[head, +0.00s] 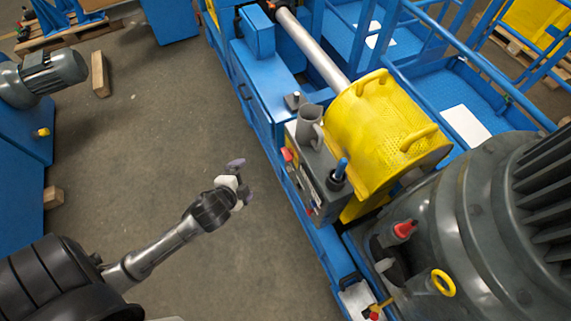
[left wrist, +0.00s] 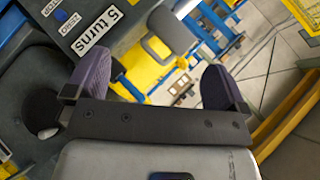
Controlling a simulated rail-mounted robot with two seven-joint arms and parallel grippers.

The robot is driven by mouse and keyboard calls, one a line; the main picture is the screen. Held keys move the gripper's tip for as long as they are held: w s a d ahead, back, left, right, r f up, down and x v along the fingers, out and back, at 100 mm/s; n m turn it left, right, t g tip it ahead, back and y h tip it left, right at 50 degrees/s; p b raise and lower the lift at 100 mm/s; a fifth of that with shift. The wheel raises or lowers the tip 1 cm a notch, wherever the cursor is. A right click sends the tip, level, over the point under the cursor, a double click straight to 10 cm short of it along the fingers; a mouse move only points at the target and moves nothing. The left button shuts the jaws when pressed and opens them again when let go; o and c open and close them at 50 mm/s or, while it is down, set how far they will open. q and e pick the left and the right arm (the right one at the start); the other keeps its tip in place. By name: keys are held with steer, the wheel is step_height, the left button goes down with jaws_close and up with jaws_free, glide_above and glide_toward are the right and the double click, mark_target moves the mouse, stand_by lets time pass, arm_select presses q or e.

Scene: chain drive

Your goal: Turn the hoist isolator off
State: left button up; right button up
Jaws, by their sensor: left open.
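My left gripper (head: 240,180) is open and empty, with purple finger pads, above the floor to the left of the blue machine frame. Its fingers also show in the left wrist view (left wrist: 157,82), spread apart with nothing between them. A grey control box (head: 317,165) stands on the frame to the right of the gripper, apart from it. No part is readable as the hoist isolator. A red-topped handle (head: 405,229) is beside the large motor, and a small red and yellow part (head: 376,311) is at the bottom edge. My right gripper is not in view.
A yellow perforated guard (head: 385,130) and a large grey motor (head: 485,215) stand right. Open floor (head: 150,130) lies left.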

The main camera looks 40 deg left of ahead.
arm_select(q)
steer(key=w+a+f+m+t+h+b, duration=0.1)
steer(key=w+a+f+m+t+b, duration=0.2)
steer(key=w+f+m+b, duration=0.45)
steer(key=w+a+f+m+t+h+b, duration=0.1)
steer(key=w+a+f+m+t+b, duration=0.15)
steer(key=f+m+b, duration=0.6)
steer(key=m+h+b, duration=0.9)
steer(key=m+b, duration=0.6)
steer(key=b, duration=0.7)
glide_toward(286, 154)
steer(key=shift+f+b+x, duration=0.2)
steer(key=shift+b+x, duration=0.45)
steer(key=shift+x, duration=1.85)
steer(key=shift+f+b+x, duration=0.15)
steer(key=shift+b+x, duration=0.5)
steer(key=shift+x, duration=1.85)
